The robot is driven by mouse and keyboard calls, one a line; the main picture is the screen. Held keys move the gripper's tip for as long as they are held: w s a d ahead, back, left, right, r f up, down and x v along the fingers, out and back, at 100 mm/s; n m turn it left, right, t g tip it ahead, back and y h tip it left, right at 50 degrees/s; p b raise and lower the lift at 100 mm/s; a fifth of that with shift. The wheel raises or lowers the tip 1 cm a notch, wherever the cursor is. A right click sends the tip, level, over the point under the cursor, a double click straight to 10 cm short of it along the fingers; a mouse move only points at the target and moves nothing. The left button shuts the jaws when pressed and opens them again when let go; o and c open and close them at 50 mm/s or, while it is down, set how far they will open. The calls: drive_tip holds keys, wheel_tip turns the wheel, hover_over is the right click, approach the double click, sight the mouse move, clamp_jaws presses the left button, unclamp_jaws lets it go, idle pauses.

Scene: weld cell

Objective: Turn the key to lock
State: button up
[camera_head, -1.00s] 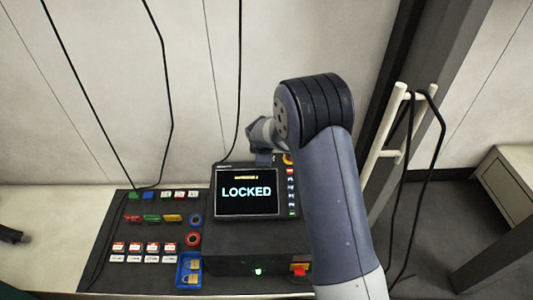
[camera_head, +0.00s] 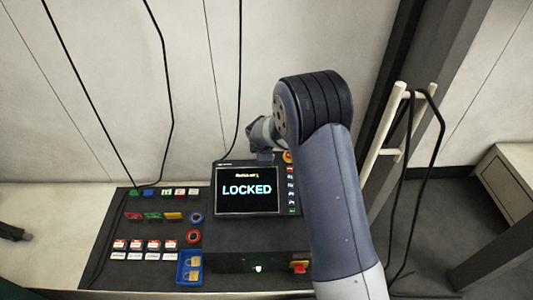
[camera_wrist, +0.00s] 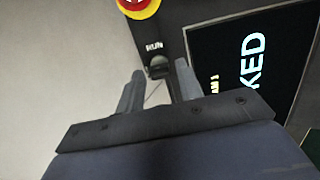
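The key switch (camera_wrist: 159,66) is a dark round part on the panel just below a white RUN label in the wrist view. A key in it cannot be made out clearly. My gripper (camera_wrist: 159,72) is open, with its two grey fingers apart on either side of the switch; contact is not visible. The pendant screen (camera_head: 247,190) reads LOCKED in large pale letters, with small yellow text above. In the head view my arm hides the key switch and most of the gripper.
A red and yellow emergency stop (camera_wrist: 138,5) lies close beyond the key switch. A button column (camera_head: 291,190) runs right of the screen. Tags, padlocks in a blue tray (camera_head: 189,268) and coloured parts fill the left board. A cable rack (camera_head: 387,135) stands right of my arm.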

drive_tip(key=shift+o, duration=0.8)
drive_tip(key=d+v, duration=0.1)
drive_tip(key=v, duration=0.9)
drive_tip(key=shift+s+a+r+p, duration=0.15)
drive_tip(key=shift+a+r+p, duration=0.25)
drive_tip(key=shift+a+p, duration=0.1)
drive_tip(key=shift+f, duration=0.1)
drive_tip(key=b+x, duration=0.1)
drive_tip(key=x, duration=0.9)
drive_tip(key=shift+w+f, duration=0.2)
drive_tip(key=shift+f, duration=0.15)
drive_tip(key=shift+s+r, duration=0.1)
drive_tip(key=shift+r, duration=0.05)
